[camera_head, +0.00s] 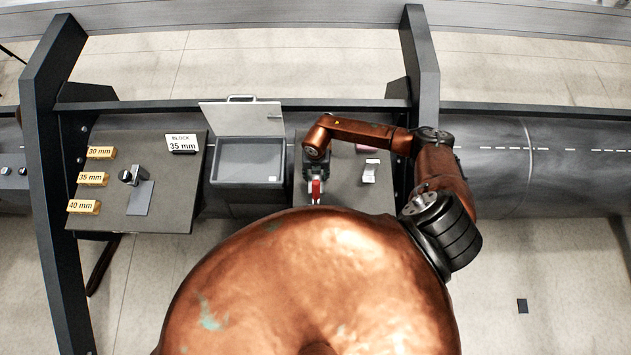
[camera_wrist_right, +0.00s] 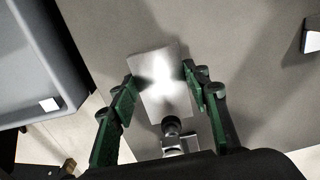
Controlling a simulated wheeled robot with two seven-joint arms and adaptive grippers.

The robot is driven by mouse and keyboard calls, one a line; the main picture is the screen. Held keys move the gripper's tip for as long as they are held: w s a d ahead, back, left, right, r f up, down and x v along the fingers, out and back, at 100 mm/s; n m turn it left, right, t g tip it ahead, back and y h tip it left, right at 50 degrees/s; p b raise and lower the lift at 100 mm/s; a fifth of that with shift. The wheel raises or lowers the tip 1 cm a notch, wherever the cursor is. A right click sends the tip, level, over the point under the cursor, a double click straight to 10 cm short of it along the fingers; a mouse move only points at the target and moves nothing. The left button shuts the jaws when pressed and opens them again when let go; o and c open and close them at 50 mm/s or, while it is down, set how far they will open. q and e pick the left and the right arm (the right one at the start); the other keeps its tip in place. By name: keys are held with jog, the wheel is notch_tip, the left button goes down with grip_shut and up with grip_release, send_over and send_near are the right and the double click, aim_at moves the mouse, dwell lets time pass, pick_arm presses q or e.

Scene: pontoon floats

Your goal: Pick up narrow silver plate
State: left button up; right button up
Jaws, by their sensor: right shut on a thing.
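The narrow silver plate (camera_wrist_right: 158,64) is a bright rectangle in the right wrist view, with a dark knob and a small metal bracket at its near end. My right gripper (camera_wrist_right: 161,82) has its two green fingers at the plate's two long sides and is shut on it. In the head view my right gripper (camera_head: 315,190) is over the right grey board, and the plate is hidden there. I cannot tell whether the plate touches the board. My left gripper is not in view.
A grey open bin (camera_head: 248,180) with a raised lid stands left of my right gripper. A small white-topped block (camera_head: 369,172) sits to its right. The left board (camera_head: 120,215) holds yellow size labels (camera_head: 92,179), a dark clamp (camera_head: 131,176) and a "BLOCK 35 mm" sign (camera_head: 182,143).

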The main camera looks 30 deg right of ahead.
jog(key=c, duration=0.6)
jog(key=shift+o, duration=0.2)
jog(key=shift+r, duration=0.1)
